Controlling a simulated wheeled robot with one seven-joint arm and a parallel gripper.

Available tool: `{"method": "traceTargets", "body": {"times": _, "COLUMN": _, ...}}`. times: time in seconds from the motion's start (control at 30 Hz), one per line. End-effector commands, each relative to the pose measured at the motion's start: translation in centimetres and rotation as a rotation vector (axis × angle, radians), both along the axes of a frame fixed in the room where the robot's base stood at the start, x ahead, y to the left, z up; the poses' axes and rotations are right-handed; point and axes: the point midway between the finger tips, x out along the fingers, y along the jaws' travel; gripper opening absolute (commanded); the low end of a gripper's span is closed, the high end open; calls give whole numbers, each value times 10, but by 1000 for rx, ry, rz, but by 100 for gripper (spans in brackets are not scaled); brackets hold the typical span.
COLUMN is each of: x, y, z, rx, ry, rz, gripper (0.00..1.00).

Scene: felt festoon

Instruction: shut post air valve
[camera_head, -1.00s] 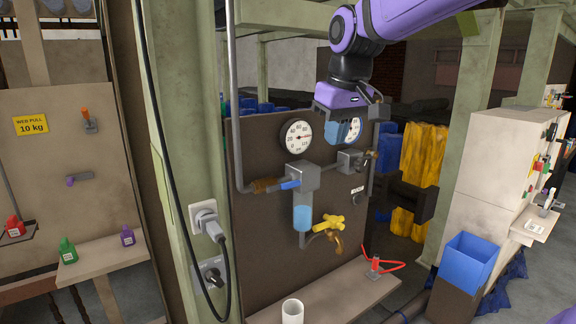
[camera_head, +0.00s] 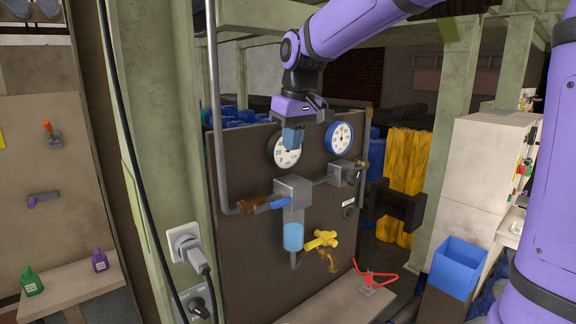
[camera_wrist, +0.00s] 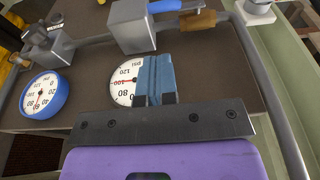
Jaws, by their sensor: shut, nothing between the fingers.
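A blue valve lever (camera_head: 277,203) lies along the pipe beside a brass fitting (camera_head: 250,206), left of a grey block (camera_head: 293,189) on the brown board; the lever also shows at the top of the wrist view (camera_wrist: 165,6). A yellow tap handle (camera_head: 321,240) sits lower right on the board. I cannot tell from any label which is the post air valve. My gripper (camera_head: 292,143) points down, above the grey block and in front of the left gauge. Its blue fingers (camera_wrist: 155,80) are shut and empty, covering part of that gauge's dial.
A white gauge (camera_head: 284,150) and a blue-rimmed gauge (camera_head: 340,139) are on the board's upper part. A vertical pipe (camera_head: 215,100) and the green post (camera_head: 150,130) stand left. A red-handled item (camera_head: 371,281) is on the ledge below. A blue bin (camera_head: 458,267) stands right.

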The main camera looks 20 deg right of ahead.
Motion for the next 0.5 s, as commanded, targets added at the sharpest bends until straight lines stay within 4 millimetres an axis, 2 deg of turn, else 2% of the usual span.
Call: {"method": "traceTargets", "body": {"times": 0.5, "x": 16, "y": 5, "z": -90, "rx": -1, "ry": 5, "rz": 1, "gripper": 0}}
